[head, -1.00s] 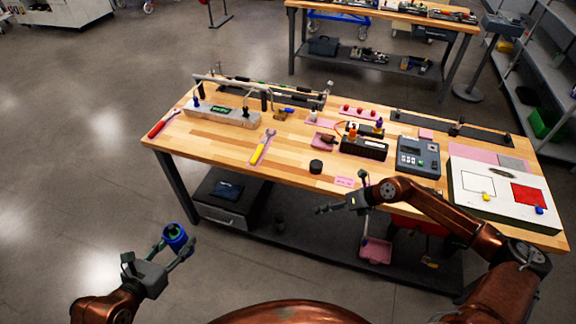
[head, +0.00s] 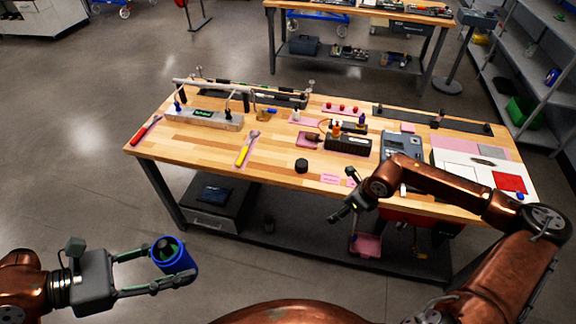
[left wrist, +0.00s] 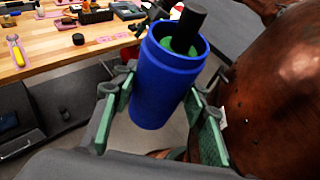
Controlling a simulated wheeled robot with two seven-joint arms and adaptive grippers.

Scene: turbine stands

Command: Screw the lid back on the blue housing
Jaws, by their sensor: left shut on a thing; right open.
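The blue housing (head: 174,256) is an open-topped blue cylinder with a green and black part inside. My left gripper (head: 158,272) is shut on it and holds it in the air, in front of the bench at the lower left. In the left wrist view the housing (left wrist: 165,85) sits between the green finger pads, its open top tilted. A black round lid (head: 301,166) lies on the bench near its front edge. My right gripper (head: 345,210) is open and empty, just off the bench's front edge, to the right of and nearer than the lid.
Pink notes (head: 330,179) lie right of the lid. The bench top left of the lid is mostly clear.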

